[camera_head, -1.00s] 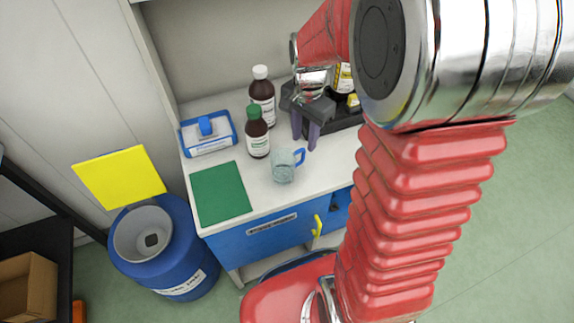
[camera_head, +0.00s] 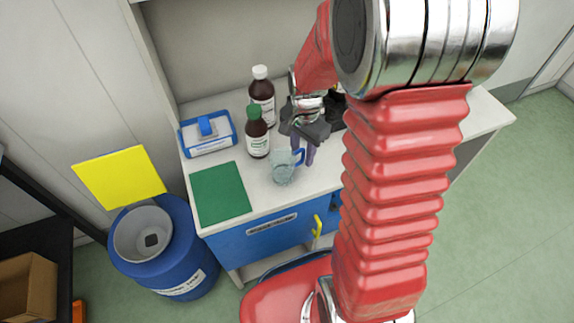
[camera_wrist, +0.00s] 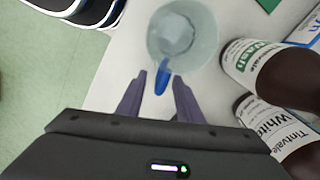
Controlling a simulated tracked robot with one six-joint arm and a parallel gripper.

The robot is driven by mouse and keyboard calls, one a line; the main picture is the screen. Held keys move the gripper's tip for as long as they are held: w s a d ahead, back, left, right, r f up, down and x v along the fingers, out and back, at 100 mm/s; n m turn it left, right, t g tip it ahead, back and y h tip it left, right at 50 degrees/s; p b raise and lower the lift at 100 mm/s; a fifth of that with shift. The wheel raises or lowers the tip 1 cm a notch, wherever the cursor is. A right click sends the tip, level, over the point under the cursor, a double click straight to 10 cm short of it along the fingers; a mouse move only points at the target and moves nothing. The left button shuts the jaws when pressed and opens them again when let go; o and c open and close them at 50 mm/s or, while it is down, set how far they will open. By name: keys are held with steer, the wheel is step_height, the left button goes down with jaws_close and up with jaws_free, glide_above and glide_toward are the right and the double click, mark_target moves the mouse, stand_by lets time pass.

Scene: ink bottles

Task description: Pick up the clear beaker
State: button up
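The clear beaker (camera_head: 284,171) stands upright on the white worktop, its blue handle (camera_head: 298,157) towards my gripper. In the wrist view the beaker (camera_wrist: 190,36) shows from above at top centre, and its blue handle (camera_wrist: 162,80) points down towards the gap between my fingertips. My gripper (camera_head: 304,153) is open, just beyond the beaker on the handle side. In the wrist view the gripper's fingers (camera_wrist: 158,92) are apart on either side of the handle's end, and I see no grip on it.
A green-capped brown bottle (camera_head: 257,137) and a white-capped one (camera_head: 262,96) stand close behind the beaker. A green mat (camera_head: 220,193) lies left of it, with a blue-and-white box (camera_head: 208,135) behind. A blue bin (camera_head: 180,255) stands on the floor. My arm hides the worktop's right part.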

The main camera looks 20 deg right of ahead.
steer(key=shift+f, duration=0.6)
steer(key=shift+c, duration=0.6)
jaws_close()
